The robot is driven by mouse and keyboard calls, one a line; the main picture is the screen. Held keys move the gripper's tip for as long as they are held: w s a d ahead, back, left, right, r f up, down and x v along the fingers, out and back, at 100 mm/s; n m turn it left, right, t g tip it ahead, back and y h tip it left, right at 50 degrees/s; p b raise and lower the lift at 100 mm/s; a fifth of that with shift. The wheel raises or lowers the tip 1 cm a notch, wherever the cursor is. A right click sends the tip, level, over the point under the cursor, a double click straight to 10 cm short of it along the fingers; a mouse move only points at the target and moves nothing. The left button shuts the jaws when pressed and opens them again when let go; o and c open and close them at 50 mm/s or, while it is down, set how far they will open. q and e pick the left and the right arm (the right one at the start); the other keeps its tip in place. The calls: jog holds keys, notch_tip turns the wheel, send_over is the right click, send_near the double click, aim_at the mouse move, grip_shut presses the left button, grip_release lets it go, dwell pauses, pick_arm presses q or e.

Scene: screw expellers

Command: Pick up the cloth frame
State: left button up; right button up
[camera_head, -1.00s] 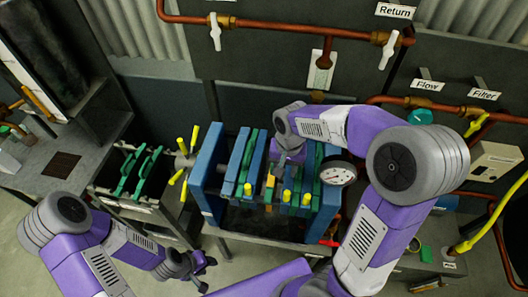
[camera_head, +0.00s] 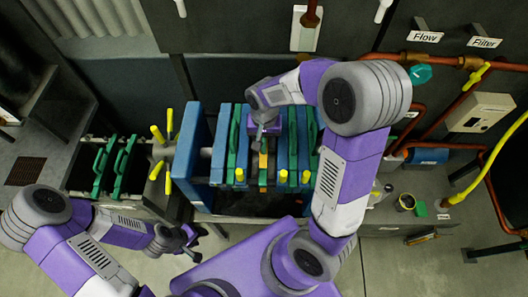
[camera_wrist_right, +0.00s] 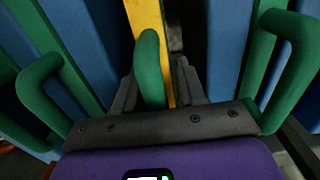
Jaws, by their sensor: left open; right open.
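The filter press holds a row of blue and green plates. Among them is a yellow-edged frame (camera_head: 263,168), which I take to be the cloth frame; it also shows as a yellow strip in the right wrist view (camera_wrist_right: 149,22). A green handle (camera_wrist_right: 149,68) stands in front of this strip. My right gripper (camera_wrist_right: 155,72) is open, with its fingers on either side of that handle; no grip shows. In the head view my right gripper (camera_head: 262,133) is over the plates, its fingertips small. My left gripper (camera_head: 192,236) is open and empty, low at the left, away from the press.
A thick blue end block (camera_head: 190,158) bounds the plates on the left. Green-handled plates (camera_head: 112,165) stand in a rack further left. Green handles (camera_wrist_right: 40,92) flank the right gripper closely. Copper pipes (camera_head: 440,60) and a yellow hose (camera_head: 500,150) lie to the right.

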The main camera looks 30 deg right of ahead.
grip_shut()
dwell(0.5)
